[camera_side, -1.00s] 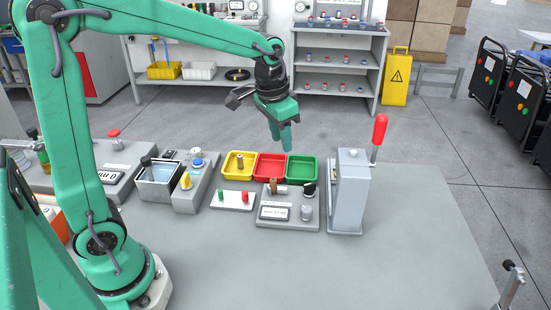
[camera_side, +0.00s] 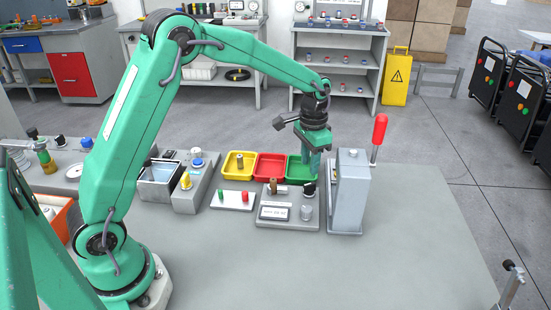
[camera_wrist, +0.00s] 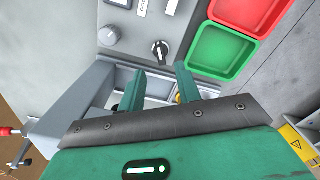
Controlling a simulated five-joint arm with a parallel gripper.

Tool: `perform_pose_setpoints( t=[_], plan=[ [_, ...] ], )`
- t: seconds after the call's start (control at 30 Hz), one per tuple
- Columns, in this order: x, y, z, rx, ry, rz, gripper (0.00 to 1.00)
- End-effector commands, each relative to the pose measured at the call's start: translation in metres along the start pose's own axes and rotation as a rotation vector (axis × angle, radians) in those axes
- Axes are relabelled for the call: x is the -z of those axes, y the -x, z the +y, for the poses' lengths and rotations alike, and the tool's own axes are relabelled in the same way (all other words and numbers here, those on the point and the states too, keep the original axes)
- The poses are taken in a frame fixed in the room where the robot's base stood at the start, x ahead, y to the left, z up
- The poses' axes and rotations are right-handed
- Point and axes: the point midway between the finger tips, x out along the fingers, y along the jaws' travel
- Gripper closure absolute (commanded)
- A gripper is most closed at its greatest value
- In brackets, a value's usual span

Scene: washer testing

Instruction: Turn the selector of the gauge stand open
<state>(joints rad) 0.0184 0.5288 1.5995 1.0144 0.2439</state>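The gauge stand (camera_side: 288,222) is a low grey block with a display on its front. Its selector, a black knob (camera_side: 309,190), sits at the stand's back right corner. In the wrist view the selector (camera_wrist: 160,49) shows dark with a light pointer mark, on the stand's grey top (camera_wrist: 135,55). My gripper (camera_side: 311,176) points down close above the selector in the side view. In the wrist view my gripper (camera_wrist: 158,72) has its two green fingers apart, with nothing between them. The selector appears just beyond the fingertips; I see no contact.
A tall grey press (camera_side: 348,195) with a red-handled lever (camera_side: 378,135) stands close right of the stand. Green (camera_wrist: 225,50), red (camera_side: 270,168) and yellow (camera_side: 230,175) trays lie behind. A silver knob (camera_side: 306,213) is on the stand. The front table is clear.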

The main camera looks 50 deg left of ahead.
Motion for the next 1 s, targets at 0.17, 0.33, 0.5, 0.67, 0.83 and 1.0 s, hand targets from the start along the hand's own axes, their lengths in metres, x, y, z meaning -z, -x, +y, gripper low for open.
perform_pose_setpoints(
  t=[0.17, 0.33, 0.5, 0.67, 0.83, 1.0],
  plan=[
    [0.0, -0.005, 0.0, 0.0, 0.0, 0.0, 0.66],
    [-0.001, -0.019, 0.0, 0.0, 0.0, -0.001, 0.66],
    [-0.001, -0.039, 0.0, 0.0, 0.001, -0.002, 0.66],
    [-0.001, -0.059, 0.0, 0.0, 0.001, -0.002, 0.66],
    [-0.001, -0.072, 0.0, 0.0, 0.001, 0.0, 0.66],
    [0.0, -0.078, 0.0, 0.0, 0.001, 0.001, 0.66]
  ],
)
